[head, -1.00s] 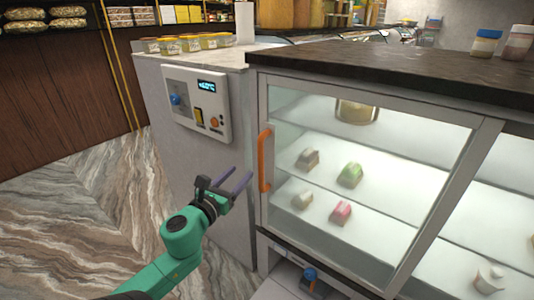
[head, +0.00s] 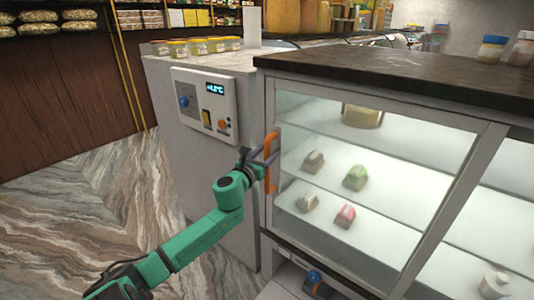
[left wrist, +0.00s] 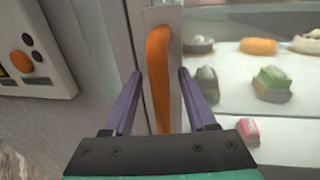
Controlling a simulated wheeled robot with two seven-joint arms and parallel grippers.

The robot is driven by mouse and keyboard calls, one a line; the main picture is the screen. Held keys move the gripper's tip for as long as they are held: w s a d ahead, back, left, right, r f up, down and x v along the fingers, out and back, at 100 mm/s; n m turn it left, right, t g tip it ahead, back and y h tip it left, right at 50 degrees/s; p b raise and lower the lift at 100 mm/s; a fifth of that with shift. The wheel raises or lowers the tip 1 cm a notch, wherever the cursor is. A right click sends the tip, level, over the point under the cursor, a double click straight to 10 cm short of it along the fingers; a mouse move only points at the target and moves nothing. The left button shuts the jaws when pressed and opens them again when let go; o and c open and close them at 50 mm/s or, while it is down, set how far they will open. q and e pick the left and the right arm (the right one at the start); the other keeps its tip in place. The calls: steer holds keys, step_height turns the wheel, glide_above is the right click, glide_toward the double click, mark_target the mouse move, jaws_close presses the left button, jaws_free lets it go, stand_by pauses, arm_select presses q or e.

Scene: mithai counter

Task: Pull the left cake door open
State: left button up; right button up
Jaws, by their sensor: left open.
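The left cake door (head: 364,180) is a shut glass door with a pale frame on the front of the cake case. Its orange upright handle (head: 270,163) is on the door's left edge; it also shows in the left wrist view (left wrist: 158,75). My left gripper (head: 264,154) is open at the handle. In the left wrist view its two purple fingers (left wrist: 155,95) stand on either side of the handle, with gaps between. The gripper and arm hide part of the handle in the head view. My right gripper is not in view.
Several small cakes (head: 355,177) and a round golden tin (head: 362,116) are on shelves behind the glass. A control panel (head: 205,105) is on the grey cabinet to the left. The dark countertop (head: 420,75) overhangs above. The marble-patterned floor (head: 110,210) at left is clear.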

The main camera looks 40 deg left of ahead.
arm_select(q)
jaws_close()
stand_by(1.3)
